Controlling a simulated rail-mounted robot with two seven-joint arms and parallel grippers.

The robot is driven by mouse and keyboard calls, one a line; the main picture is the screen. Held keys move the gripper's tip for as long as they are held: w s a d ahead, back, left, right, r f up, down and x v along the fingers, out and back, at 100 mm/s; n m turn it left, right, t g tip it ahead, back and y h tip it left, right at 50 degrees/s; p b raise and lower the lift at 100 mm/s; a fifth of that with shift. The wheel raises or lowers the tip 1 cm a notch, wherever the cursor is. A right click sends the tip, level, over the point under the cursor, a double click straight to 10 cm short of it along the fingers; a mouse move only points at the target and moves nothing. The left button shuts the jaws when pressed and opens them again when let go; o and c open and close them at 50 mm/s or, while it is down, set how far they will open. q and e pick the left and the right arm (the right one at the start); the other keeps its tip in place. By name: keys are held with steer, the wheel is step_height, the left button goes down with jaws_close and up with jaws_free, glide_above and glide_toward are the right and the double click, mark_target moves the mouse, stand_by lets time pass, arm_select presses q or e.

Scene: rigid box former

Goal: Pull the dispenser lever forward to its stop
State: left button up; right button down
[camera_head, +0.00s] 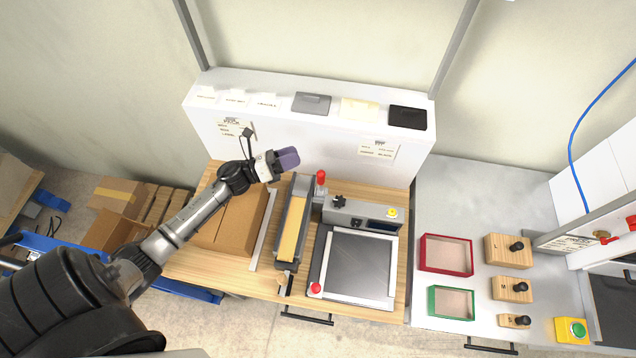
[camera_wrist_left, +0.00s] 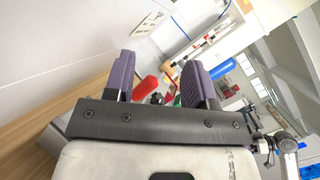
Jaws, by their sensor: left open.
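The dispenser (camera_head: 289,236) is a long dark grey housing with a tan strip along it, on the wooden bench. A lever with a red knob (camera_head: 321,176) stands upright at its far right end. My left gripper (camera_head: 290,158) is open and empty, just left of and slightly beyond the knob, not touching it. In the left wrist view, its two purple-padded fingers (camera_wrist_left: 160,82) stand apart, with a red knob (camera_wrist_left: 146,89) in the gap beyond them. My right gripper is not in view.
A grey device with a flat plate (camera_head: 358,266) stands right of the dispenser, with another red knob (camera_head: 315,288) at its front left corner. Brown cardboard (camera_head: 232,220) lies to the left. A white ledge (camera_head: 300,125) rises behind.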

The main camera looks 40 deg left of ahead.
mark_target(321, 176)
arm_select(q)
steer(key=s+a+f+m+g+h+b, duration=0.35)
steer(key=f+m+g+h, duration=0.35)
steer(key=m, duration=0.5)
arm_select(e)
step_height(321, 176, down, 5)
arm_select(q)
steer(key=shift+m+g+y, duration=0.3)
steer(key=shift+g+y, duration=0.1)
steer(key=shift+y, duration=0.1)
steer(key=shift+r+p+x, duration=0.15)
steer(key=shift+p+x, duration=0.8)
steer(key=shift+x, duration=2.4)
steer(key=shift+r+p+x, duration=0.15)
steer(key=shift+p+x, duration=0.8)
steer(key=shift+x, duration=2.4)
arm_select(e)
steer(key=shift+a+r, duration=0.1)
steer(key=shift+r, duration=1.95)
arm_select(q)
steer(key=shift+w+a, duration=0.1)
steer(key=c, duration=0.4)
jaws_close()
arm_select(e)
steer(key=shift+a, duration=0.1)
